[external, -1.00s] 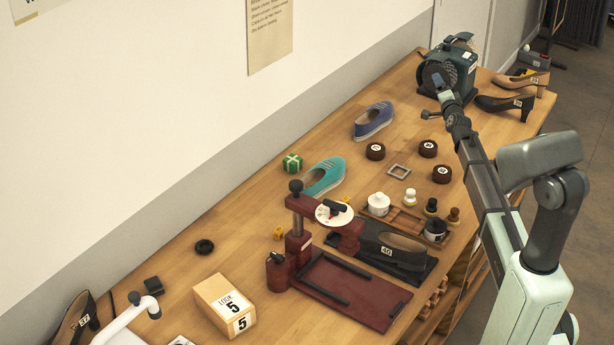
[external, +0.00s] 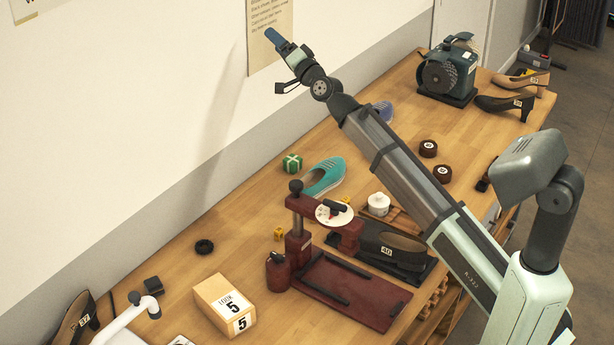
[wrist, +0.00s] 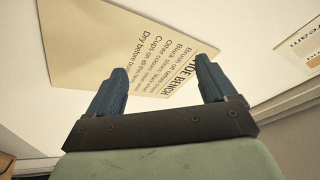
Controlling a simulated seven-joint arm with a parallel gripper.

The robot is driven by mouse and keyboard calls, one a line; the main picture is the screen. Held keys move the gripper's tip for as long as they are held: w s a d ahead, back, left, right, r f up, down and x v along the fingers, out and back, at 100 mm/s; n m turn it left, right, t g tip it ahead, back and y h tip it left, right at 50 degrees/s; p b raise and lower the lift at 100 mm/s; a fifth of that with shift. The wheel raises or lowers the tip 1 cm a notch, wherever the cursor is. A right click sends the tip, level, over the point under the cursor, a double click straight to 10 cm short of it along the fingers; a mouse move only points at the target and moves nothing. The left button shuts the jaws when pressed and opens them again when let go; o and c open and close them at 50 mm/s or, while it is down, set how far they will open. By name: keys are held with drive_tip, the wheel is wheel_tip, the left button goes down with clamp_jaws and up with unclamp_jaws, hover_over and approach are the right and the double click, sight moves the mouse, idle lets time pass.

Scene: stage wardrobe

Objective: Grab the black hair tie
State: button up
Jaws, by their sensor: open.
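The black hair tie (external: 204,247) is a small dark ring lying flat on the wooden bench, left of the middle in the external view. My gripper (external: 272,36) is raised high above the bench near the wall, far above and to the right of the hair tie in the picture. In the wrist view my gripper (wrist: 160,85) has its two blue fingers spread apart with nothing between them. The wrist view faces the wall poster (wrist: 140,45), and the hair tie does not show there.
A box marked 5 (external: 224,306) and a dark red press (external: 300,240) stand near the hair tie. A white curved tap-like object (external: 128,315) is front left. Bench around the hair tie is clear.

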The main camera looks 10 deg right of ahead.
drive_tip(key=s+a+r+n+g+y, duration=0.1)
drive_tip(key=s+a+r+n+y, duration=0.15)
drive_tip(key=s+a+r, duration=0.5)
drive_tip(key=n+g, duration=0.7)
drive_tip(key=g, duration=0.2)
hover_over(204, 243)
wheel_tip(204, 243, down, 13)
drive_tip(key=s+f+m+g+h, duration=0.1)
drive_tip(key=f+h, duration=0.3)
drive_tip(key=f, duration=0.7)
drive_tip(key=s+f+m+g+h, duration=0.1)
drive_tip(key=f+h, duration=0.4)
drive_tip(key=f, duration=0.7)
drive_tip(key=s+f+m+g+h, duration=0.1)
drive_tip(key=f+h, duration=0.3)
drive_tip(key=f, duration=0.7)
drive_tip(key=shift+s+a+f+m+g+h, duration=0.15)
drive_tip(key=shift+s+f+m+g+h, duration=0.1)
drive_tip(key=shift+s+m+g, duration=0.35)
drive_tip(key=shift+d+x, duration=0.15)
drive_tip(key=shift+x, duration=1.15)
drive_tip(key=shift+d+x, duration=0.15)
drive_tip(key=shift+x, duration=1.1)
